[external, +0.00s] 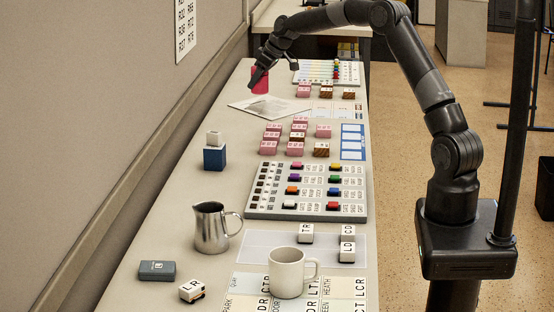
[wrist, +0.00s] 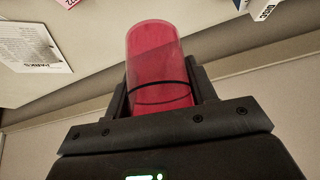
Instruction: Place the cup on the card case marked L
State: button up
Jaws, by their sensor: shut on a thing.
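My gripper (external: 256,77) is at the far end of the long table, shut on a red see-through tumbler (external: 261,82). In the wrist view the red tumbler (wrist: 158,55) sits between the two dark fingers, with a dark line around it. A cream cup with a handle (external: 286,273) stands upright at the near end, on a board of lettered cards, far from my gripper. A small dark grey case (external: 157,271) lies flat at the near left; its white mark is too small to read. I cannot pick out a card case clearly marked L.
A metal jug (external: 211,228) stands near the case. A blue block with a white one on top (external: 214,158), a button panel (external: 308,190) and several pink blocks (external: 268,147) fill the middle. A printed sheet (external: 270,107) lies by my gripper. The table's left strip is mostly clear.

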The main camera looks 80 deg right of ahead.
jog(key=w+a+n, duration=0.1)
jog(key=w+a, duration=0.5)
jog(key=a, duration=0.5)
jog(key=w+a, duration=0.5)
jog(key=a, duration=0.6)
jog(key=n+y, duration=0.2)
jog(key=n, duration=0.2)
send_over(153, 267)
jog(key=s+d, duration=0.1)
jog(key=s, duration=0.2)
notch_tip(153, 267, down, 12)
jog(key=shift+w+d+f, duration=0.1)
jog(key=shift+a+f, duration=0.25)
jog(key=shift+f, duration=0.15)
jog(key=shift+f+y, duration=0.3)
jog(key=shift+f, duration=1.4)
jog(key=shift+f, duration=0.1)
